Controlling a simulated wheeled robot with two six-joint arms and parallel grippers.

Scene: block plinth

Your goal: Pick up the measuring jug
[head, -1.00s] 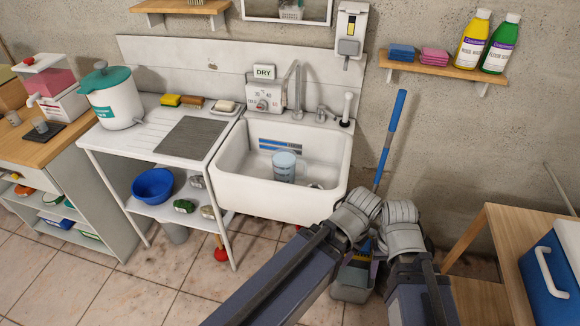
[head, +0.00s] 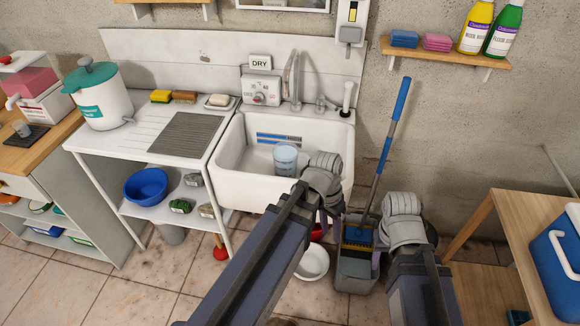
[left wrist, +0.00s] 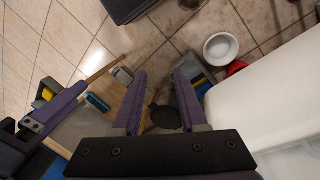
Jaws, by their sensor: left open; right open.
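The measuring jug (head: 286,157) is a clear, bluish cup standing upright in the white sink (head: 232,180). My left gripper (head: 331,222) is in front of the sink's right front corner, to the right of and nearer than the jug. It points downward, open and empty. Its spread purple fingers show in the left wrist view (left wrist: 160,100), with floor and a bucket beyond them and no jug in sight. My right gripper (head: 376,262) is open, low near the mop bucket, and partly hidden by its own wrist.
A mop (head: 390,135) leans on the wall in a grey bucket (head: 356,276) right of the sink. A white bowl (head: 312,264) is on the floor. The tap (head: 293,75) rises behind the jug. A wooden table (head: 508,215) with a blue cooler stands at right.

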